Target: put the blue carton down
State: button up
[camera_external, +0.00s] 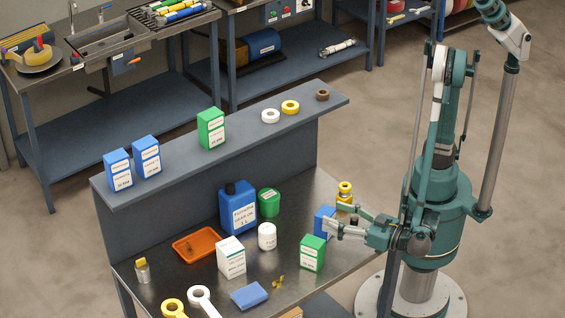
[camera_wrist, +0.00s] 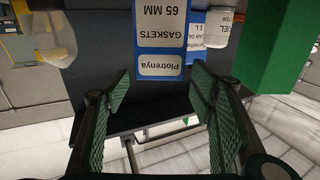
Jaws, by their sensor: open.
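The blue carton (camera_external: 323,218) stands on the workbench at its right side, partly hidden by my gripper in the external view. In the wrist view the blue carton (camera_wrist: 162,35) shows its white label upside down, reading "Plotrenya GASKETS 65 MM". My gripper (camera_external: 336,221) is at the carton's right side, level with it. In the wrist view my gripper (camera_wrist: 160,72) is open, one finger on each side of the carton's near end, with a visible gap at each side. The carton's underside contact with the bench is hidden.
A green carton (camera_external: 312,254) stands close in front, and a yellow bottle (camera_external: 345,191) stands just behind. A white jar (camera_external: 267,236), white carton (camera_external: 231,258) and blue jug (camera_external: 238,206) stand farther left. Two blue cartons (camera_external: 147,157) sit on the raised shelf (camera_external: 180,172).

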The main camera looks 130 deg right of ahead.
jog(key=p+v, duration=0.1)
jog(key=v, duration=0.6)
jog(key=shift+s+a, duration=0.15)
jog(key=shift+a, duration=0.2)
dwell(0.5)
